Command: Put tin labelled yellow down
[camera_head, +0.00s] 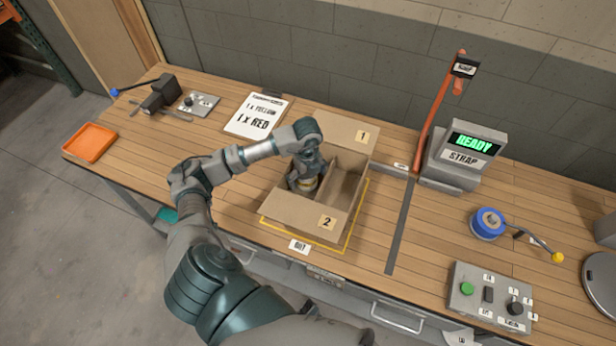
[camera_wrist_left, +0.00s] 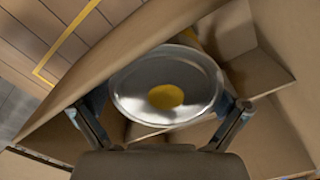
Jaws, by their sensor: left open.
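The tin labelled yellow (camera_wrist_left: 166,84) shows in the left wrist view as a round metal lid with a yellow dot. It is inside the open cardboard box (camera_head: 293,212), in its left part. In the head view only a small part of the tin shows below the gripper. My left gripper (camera_head: 306,180) reaches down into the box. In the left wrist view its two fingers (camera_wrist_left: 165,120) are open on either side of the tin. I cannot tell whether they touch it. My right gripper is not in view.
The box flaps are marked 1 and 2, and a divider runs inside it. A strap machine (camera_head: 466,156) reading READY stands to the right. An order sheet (camera_head: 257,115) lies behind left. An orange tray (camera_head: 90,142), blue reel (camera_head: 488,223) and button box (camera_head: 490,292) are on the bench.

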